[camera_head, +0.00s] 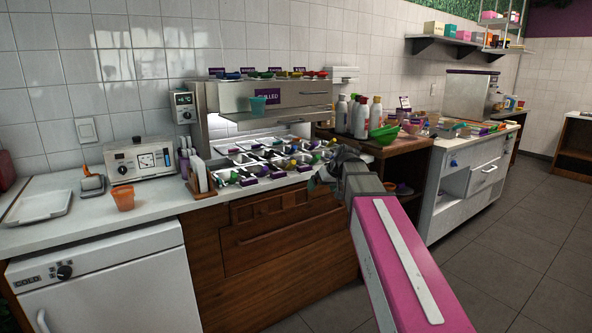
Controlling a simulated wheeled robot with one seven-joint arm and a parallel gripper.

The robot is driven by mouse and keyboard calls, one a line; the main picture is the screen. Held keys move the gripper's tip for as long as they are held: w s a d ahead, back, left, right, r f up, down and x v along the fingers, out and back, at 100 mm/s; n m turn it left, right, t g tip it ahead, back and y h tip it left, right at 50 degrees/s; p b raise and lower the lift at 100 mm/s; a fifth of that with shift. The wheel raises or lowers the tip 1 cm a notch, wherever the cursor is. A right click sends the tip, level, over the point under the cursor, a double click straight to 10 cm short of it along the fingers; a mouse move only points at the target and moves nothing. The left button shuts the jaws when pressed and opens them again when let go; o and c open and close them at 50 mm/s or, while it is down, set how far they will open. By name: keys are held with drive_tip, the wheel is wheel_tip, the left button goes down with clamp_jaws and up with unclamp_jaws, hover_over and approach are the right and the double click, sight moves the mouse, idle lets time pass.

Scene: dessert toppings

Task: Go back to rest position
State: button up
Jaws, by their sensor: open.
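My pink arm reaches up from the lower right of the head view. My gripper (328,176) is at its far end, over the right end of the topping station. The gripper is small and partly hidden by my own wrist, and it looks open. I cannot make out anything held in it. The topping trays (232,176) sit in rows in the counter just left of the gripper, with small coloured items in and around them.
An orange cup (123,198) stands on the left counter beside a white appliance (140,161). Right of the gripper are bottles (361,118) and a green bowl (384,134). Floor (510,265) is clear at right.

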drive_tip(key=s+d+f+m+g+h, duration=0.1)
drive_tip(key=s+d+f, duration=0.2)
drive_tip(key=s+f, duration=0.4)
drive_tip(key=s+d+f+m+g+h, duration=0.2)
drive_tip(key=s+f, duration=0.6)
drive_tip(key=f, duration=0.4)
drive_tip(key=s+d+f+m+g+h, duration=0.1)
drive_tip(key=s+d+f+g, duration=0.1)
drive_tip(key=s+f, duration=0.5)
wheel_tip(320, 180, down, 3)
drive_tip(key=shift+s+d+f+m+h, duration=0.15)
drive_tip(key=shift+s+d+m+h, duration=0.2)
drive_tip(key=shift+d, duration=0.45)
